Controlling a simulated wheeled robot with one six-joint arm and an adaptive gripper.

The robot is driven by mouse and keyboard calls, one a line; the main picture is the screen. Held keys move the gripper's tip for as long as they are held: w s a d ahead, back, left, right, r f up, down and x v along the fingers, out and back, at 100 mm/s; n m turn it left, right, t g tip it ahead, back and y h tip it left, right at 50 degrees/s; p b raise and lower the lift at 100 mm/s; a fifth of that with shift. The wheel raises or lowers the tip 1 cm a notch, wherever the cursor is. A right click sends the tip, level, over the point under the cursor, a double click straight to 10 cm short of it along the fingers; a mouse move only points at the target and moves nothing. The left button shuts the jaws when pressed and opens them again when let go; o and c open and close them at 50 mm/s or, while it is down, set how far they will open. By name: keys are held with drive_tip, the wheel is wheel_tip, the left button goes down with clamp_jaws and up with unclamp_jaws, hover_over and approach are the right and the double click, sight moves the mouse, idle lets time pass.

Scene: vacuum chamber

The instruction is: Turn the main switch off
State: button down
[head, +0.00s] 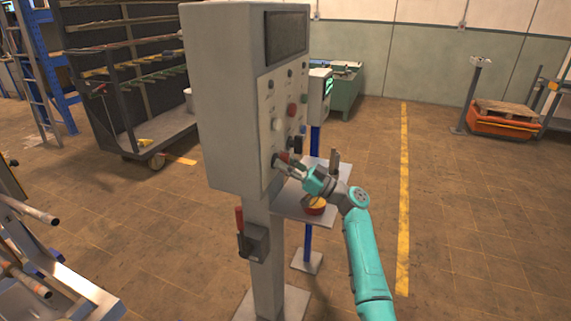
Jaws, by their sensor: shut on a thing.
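The grey control cabinet (225,100) stands on a post in the middle of the head view. Its front panel (268,125) faces right and carries several knobs and buttons. My gripper (279,163) reaches in from the right to the lower left of this panel. Its fingers are shut on a small control there, which I take to be the main switch. The fingers cover most of it, so its turn position cannot be read. A red part (284,156) shows just beside the fingers.
A grey shelf (290,207) below the panel holds a yellow and red button (315,205). A red-handled lever (240,220) sits on the post. A wheeled rack (125,145) stands behind at left.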

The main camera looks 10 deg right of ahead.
drive_tip(key=c, duration=1.1)
unclamp_jaws()
drive_tip(key=v, duration=1.2)
drive_tip(key=shift+f, duration=0.1)
